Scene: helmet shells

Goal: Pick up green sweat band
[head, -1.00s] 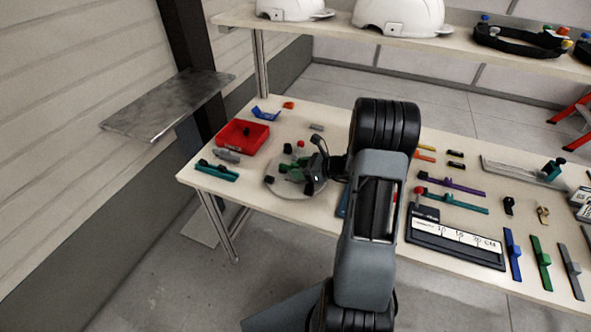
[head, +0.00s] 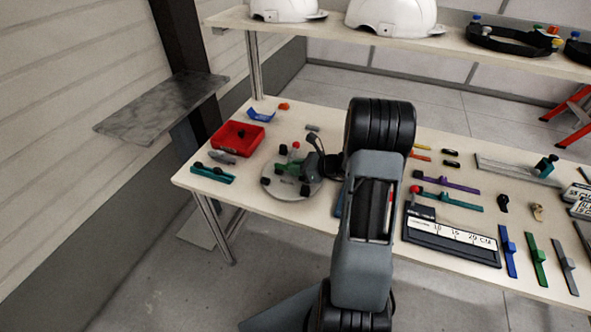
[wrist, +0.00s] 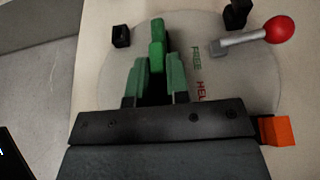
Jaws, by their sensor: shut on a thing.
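My gripper (wrist: 157,80) reaches over a round grey disc (wrist: 215,30) on the table. Its two green-toned fingers are shut on a narrow bright green piece, which I take for the green sweat band (wrist: 157,50). It lies low over the disc; I cannot tell whether it still touches it. In the head view the gripper (head: 292,169) is small and partly covered by my arm. Another green strip with a raised tab (head: 537,262) lies at the table's right front.
On the disc are a red-knobbed piece (wrist: 278,29) and black blocks (wrist: 121,37). An orange block (wrist: 277,131) is beside my gripper. A red bin (head: 237,135) and teal piece (head: 212,173) stand left. A shelf with white helmets (head: 392,17) is above the back.

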